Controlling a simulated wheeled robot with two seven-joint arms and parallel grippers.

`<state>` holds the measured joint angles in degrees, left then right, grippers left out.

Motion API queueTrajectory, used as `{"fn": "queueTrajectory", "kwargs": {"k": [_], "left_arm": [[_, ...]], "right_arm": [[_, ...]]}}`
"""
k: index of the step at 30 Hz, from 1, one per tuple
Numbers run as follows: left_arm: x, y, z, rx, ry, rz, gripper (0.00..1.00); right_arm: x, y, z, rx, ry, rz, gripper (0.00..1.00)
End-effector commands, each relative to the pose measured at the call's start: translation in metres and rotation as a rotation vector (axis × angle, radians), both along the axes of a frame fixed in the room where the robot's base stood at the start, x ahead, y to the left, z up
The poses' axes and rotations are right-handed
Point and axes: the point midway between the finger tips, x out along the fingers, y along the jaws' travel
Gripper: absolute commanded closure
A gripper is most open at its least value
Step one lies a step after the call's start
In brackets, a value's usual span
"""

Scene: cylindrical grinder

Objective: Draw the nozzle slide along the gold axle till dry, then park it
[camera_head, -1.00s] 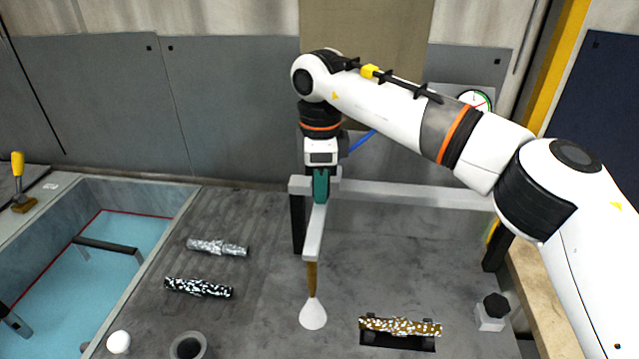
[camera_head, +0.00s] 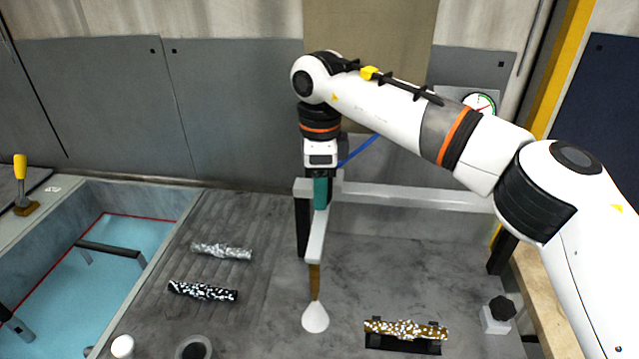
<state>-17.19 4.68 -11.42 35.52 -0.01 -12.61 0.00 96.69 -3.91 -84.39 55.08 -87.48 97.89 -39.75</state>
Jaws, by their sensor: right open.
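The gold axle (camera_head: 408,330), speckled with white, lies in a black cradle at the lower right of the bench. The nozzle slide (camera_head: 317,238) hangs on the light grey rail (camera_head: 415,197). Its grey arm reaches forward to a brown nozzle (camera_head: 315,283) with a pale fan-shaped end (camera_head: 315,318), left of the gold axle and apart from it in the picture. My right gripper (camera_head: 320,180) points down at the slide's teal handle (camera_head: 320,193). It is open, its fingers hard to make out; contact cannot be told. My left gripper is out of view.
A silver axle (camera_head: 222,251) and a black-and-white speckled axle (camera_head: 203,291) lie left on the bench (camera_head: 270,300). A blue-floored tank (camera_head: 110,265) is at far left. A black knob on a white block (camera_head: 497,315) stands right of the gold axle. A gauge (camera_head: 480,103) hangs behind.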

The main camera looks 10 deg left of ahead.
Motion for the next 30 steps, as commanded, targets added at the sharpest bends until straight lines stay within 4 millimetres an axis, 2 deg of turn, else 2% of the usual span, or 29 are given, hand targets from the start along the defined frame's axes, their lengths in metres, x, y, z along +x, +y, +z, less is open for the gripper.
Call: {"fn": "queueTrajectory", "kwargs": {"k": [5,10,18,24,30], "left_arm": [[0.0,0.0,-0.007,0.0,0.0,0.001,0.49],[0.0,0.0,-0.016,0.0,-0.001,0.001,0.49],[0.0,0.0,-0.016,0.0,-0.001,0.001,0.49],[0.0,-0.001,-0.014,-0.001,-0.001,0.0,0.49],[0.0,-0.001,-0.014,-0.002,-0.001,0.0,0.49]], "right_arm": [[0.001,0.001,0.016,0.001,-0.004,0.0,0.49],[0.0,0.002,0.051,0.001,-0.006,0.0,0.49],[0.0,0.003,0.105,0.001,-0.004,0.0,0.49],[0.0,0.003,0.119,0.0,-0.001,0.001,0.49],[0.0,0.002,0.12,0.001,0.0,0.002,0.49]]}}
